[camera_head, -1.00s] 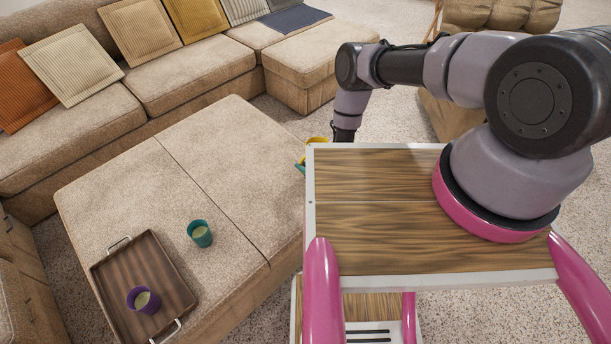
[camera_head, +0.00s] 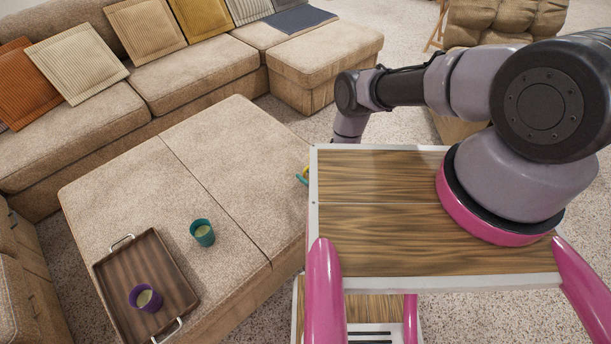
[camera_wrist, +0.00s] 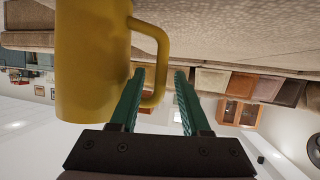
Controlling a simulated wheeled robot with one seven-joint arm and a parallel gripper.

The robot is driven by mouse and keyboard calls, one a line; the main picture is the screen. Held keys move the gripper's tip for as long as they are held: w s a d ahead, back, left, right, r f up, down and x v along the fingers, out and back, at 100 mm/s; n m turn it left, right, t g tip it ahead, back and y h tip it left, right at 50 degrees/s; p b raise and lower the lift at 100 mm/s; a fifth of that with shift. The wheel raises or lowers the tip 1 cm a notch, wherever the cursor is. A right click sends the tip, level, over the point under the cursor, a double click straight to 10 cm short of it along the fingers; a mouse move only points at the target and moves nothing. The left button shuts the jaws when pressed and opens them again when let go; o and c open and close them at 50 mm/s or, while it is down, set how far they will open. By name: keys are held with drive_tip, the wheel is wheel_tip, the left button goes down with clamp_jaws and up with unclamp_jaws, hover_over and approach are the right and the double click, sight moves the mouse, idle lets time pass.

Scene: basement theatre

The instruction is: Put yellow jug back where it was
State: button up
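The yellow jug (camera_wrist: 92,60) fills the upper left of the wrist view, which is upside down. It looks upright, with its rim toward the bottom of that picture and its base cut off. In the head view, only a small yellow bit of the jug (camera_head: 307,170) and a teal bit of the gripper (camera_head: 301,179) show past my wooden top's left edge. The rest is hidden.
A beige ottoman (camera_head: 225,150) lies to the left, its upper part clear. On it stand a teal cup (camera_head: 203,232) and a wooden tray (camera_head: 126,268) with a purple cup (camera_head: 146,298). A cushioned sofa (camera_head: 190,82) runs behind.

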drive_tip(key=v, duration=1.2)
